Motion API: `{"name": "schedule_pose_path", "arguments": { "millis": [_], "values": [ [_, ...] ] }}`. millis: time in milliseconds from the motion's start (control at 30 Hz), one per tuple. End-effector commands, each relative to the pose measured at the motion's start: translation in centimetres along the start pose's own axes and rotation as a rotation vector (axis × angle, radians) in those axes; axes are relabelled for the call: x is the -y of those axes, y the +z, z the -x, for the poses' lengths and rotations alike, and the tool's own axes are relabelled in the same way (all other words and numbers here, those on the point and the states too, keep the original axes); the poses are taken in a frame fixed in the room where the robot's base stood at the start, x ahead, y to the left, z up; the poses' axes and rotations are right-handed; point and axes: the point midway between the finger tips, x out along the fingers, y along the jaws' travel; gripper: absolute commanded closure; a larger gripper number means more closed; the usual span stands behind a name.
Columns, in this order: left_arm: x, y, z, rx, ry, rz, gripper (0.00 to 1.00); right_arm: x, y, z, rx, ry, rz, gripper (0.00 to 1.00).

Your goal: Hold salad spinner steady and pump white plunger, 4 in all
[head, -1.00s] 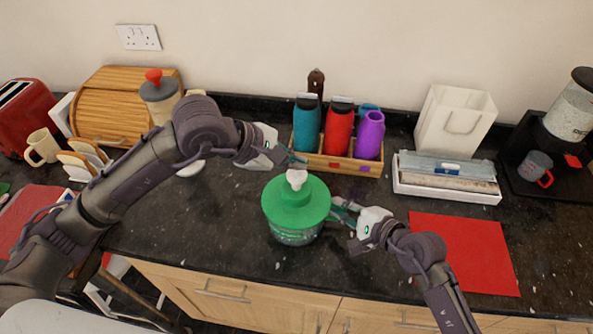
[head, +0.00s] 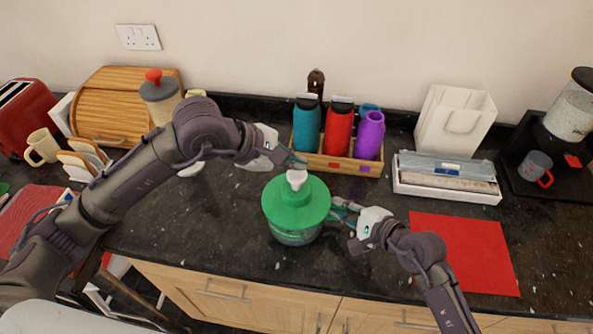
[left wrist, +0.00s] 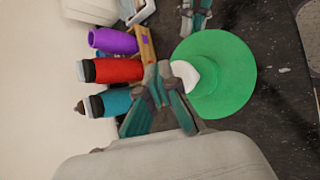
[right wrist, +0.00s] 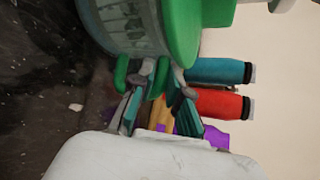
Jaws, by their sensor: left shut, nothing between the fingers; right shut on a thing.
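The salad spinner has a green lid (head: 283,212) and a clear bowl (head: 296,238), and stands upright on the counter. Its white plunger (head: 296,178) sticks up from the lid's middle. My left gripper (head: 299,161) is shut and empty, its tips close to the plunger's top; the left wrist view shows the tips (left wrist: 163,70) beside the white knob (left wrist: 185,77). I cannot tell whether they touch. My right gripper (head: 338,209) is at the spinner's right side. In the right wrist view its fingers (right wrist: 148,78) are shut on a green part at the spinner's side.
A wooden rack (head: 345,168) with teal, red and purple bottles stands just behind the spinner. A red mat (head: 464,255) lies to the right, and a white tray (head: 447,190) behind it. The dark counter (head: 200,230) left of the spinner is clear.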

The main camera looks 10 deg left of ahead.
Motion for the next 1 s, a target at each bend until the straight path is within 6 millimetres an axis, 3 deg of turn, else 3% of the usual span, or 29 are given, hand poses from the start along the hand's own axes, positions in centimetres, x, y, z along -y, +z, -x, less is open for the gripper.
{"name": "schedule_pose_path", "arguments": {
  "millis": [33, 1000],
  "values": [
    [0.14, -0.21, -0.23, -0.001, -0.001, 0.001, 1.00, -1.20, -0.32, -0.10, -0.005, 0.027, -0.003, 1.00],
    [0.58, -0.72, -0.98, -0.001, -0.002, 0.001, 1.00, -1.20, -0.32, -0.10, -0.005, 0.027, -0.003, 1.00]
  ]
}}
